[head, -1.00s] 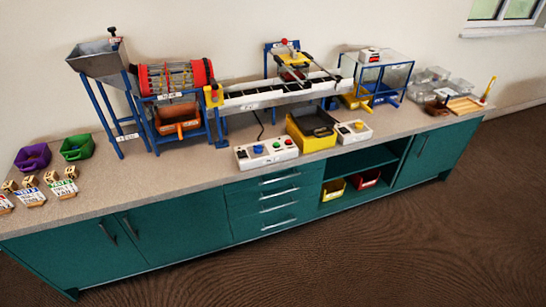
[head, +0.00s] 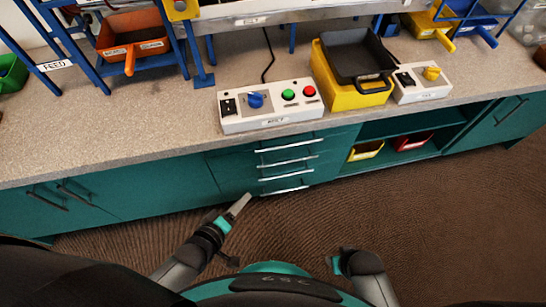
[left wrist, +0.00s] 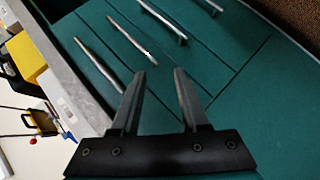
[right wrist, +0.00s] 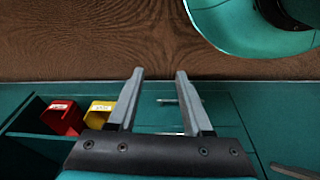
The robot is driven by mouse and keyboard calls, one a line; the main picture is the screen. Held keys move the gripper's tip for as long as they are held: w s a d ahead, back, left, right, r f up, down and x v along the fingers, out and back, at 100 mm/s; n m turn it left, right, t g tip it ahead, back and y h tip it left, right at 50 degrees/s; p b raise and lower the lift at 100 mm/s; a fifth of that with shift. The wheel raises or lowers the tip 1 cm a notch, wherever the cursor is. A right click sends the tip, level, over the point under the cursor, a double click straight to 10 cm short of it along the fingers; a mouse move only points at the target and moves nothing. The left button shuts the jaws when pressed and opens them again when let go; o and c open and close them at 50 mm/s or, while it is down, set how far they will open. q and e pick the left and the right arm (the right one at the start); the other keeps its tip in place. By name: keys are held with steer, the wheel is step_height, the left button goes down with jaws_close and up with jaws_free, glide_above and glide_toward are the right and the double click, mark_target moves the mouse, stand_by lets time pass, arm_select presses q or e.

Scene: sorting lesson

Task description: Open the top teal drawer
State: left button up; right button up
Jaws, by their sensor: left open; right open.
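The top teal drawer (head: 240,158) is the highest in a stack under the worktop, and its front looks flush with the cabinet. Its silver bar handle (head: 290,144) runs across it. In the left wrist view this top handle (left wrist: 97,65) lies nearest the worktop edge. My left gripper (head: 240,206) is open and empty, in front of the cabinet, low and to the left of the handles; its fingers (left wrist: 158,73) touch no handle. My right gripper (right wrist: 160,73) is open and empty, and faces the cabinet from farther back. One lower handle partly shows behind its fingers.
The worktop (head: 150,130) overhangs the drawers. A white control box (head: 270,104) and a yellow bin (head: 345,92) stand on it above them. An open shelf with a yellow bin (head: 366,151) and a red bin (head: 411,142) is to the right. The brown floor is clear.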

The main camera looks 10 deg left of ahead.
arm_select(q)
steer(key=w+d+r+n+t+h+b, duration=0.1)
steer(key=w+d+r+n+t+b, duration=0.1)
steer(key=w+d+n+b, duration=0.15)
steer(key=n+t+h+b, duration=0.2)
steer(key=b, duration=0.2)
glide_toward(290, 144)
steer(key=shift+f+b+x, duration=0.15)
steer(key=shift+b+x, duration=1.3)
steer(key=shift+x, duration=1.1)
steer(key=shift+f+b+x, duration=0.15)
steer(key=shift+b+x, duration=1.25)
steer(key=shift+x, duration=1.15)
arm_select(e)
steer(key=w+a+r+t+y, duration=0.1)
steer(key=w+a+r+t, duration=0.2)
steer(key=w+r, duration=0.5)
steer(key=shift+w+r+t, duration=0.35)
steer(key=shift+r+t, duration=0.35)
steer(key=shift+r, duration=0.7)
arm_select(q)
steer(key=shift+s, duration=0.1)
arm_select(e)
steer(key=shift+a, duration=0.1)
arm_select(q)
jaws_close()
